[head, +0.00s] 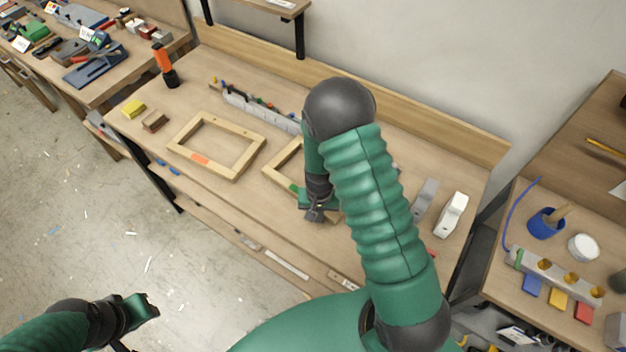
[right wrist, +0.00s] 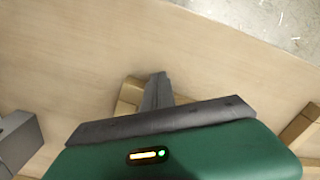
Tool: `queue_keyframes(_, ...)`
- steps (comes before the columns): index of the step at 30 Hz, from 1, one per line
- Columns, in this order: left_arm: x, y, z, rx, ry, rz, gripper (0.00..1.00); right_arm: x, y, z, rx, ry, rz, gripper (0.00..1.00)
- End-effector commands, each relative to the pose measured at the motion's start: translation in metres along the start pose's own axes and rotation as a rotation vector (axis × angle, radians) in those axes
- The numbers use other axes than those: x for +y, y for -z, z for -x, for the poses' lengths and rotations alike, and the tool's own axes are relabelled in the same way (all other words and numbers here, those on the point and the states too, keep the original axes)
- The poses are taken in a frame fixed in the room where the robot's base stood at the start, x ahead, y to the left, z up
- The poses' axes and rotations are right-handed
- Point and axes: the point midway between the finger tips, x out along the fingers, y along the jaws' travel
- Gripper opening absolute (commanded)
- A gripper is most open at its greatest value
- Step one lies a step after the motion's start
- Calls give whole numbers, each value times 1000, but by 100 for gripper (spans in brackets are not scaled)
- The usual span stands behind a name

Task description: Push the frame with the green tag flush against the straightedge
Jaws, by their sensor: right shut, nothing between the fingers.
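The frame with the green tag (head: 281,161) is a light wooden rectangle lying on the bench, its right part hidden behind my right arm. Its green tag (head: 294,188) shows on the near side. A long grey bar (head: 262,112), seemingly the straightedge, lies behind it, partly hidden by my arm; small items stand along it. My right gripper (head: 315,215) is shut and empty, pointing down at the frame's near side. In the right wrist view its fingers (right wrist: 158,85) overlap a wooden piece (right wrist: 130,96); contact cannot be told. My left gripper (head: 146,305) hangs over the floor, away from the bench.
A second wooden frame with an orange tag (head: 239,171) lies to the left. Yellow (head: 133,109) and brown (head: 154,121) blocks and an orange-black bottle (head: 164,66) stand further left. A grey tool (head: 425,199) and a white plane-like tool (head: 453,214) lie to the right.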

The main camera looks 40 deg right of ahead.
Motion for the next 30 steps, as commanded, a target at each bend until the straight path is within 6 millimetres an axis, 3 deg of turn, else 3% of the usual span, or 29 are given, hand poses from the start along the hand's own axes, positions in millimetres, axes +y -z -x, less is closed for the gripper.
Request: queue_keyframes(30, 0, 0, -1, 0, 0, 0, 34, 6, 11, 0, 2, 0, -1, 0)
